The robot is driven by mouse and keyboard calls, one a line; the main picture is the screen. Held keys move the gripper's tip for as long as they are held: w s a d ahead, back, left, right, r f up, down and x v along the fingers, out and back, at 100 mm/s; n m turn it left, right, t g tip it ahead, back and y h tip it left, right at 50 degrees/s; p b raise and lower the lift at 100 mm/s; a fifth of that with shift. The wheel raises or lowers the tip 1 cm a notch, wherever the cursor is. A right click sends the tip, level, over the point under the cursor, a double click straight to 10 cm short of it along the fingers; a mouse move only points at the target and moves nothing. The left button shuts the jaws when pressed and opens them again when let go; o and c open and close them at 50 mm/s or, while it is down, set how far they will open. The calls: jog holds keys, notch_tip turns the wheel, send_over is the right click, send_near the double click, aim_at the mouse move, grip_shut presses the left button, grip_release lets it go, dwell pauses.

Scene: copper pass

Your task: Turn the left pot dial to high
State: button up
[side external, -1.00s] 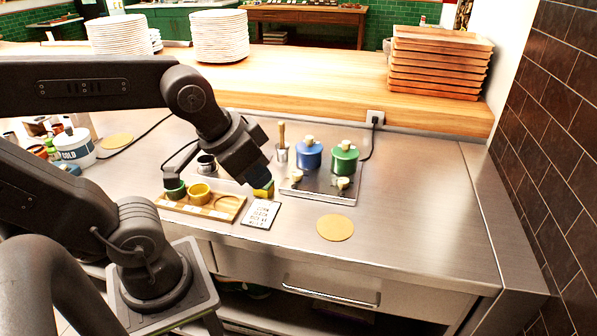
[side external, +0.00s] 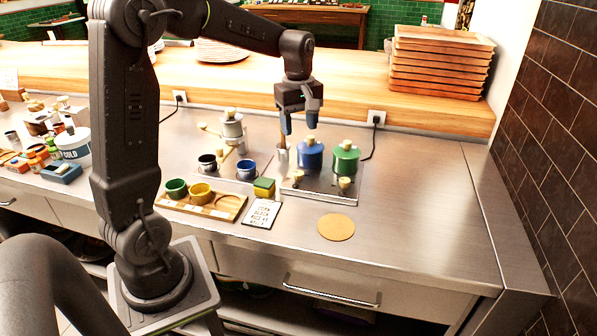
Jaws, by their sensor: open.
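A small cream left dial (side external: 297,176) sits on the hotplate in front of the blue pot; the right dial (side external: 344,183) is in front of the green pot. The pointing of either dial is too small to read. My gripper (side external: 299,124) is open and empty, pointing down above the blue pot and behind the left dial, touching neither dial.
A metal container with a wooden-handled tool (side external: 282,160) stands just left of the blue pot. A round cork mat (side external: 336,227) lies in front; the counter right is clear.

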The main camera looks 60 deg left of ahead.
aim_at(298, 172)
jog(key=shift+n, duration=0.4)
jog(key=f, duration=0.9)
jog(key=a+f, duration=0.1)
jog(key=f, duration=0.4)
jog(key=shift+w+f, duration=0.25)
jog(key=c, duration=0.9)
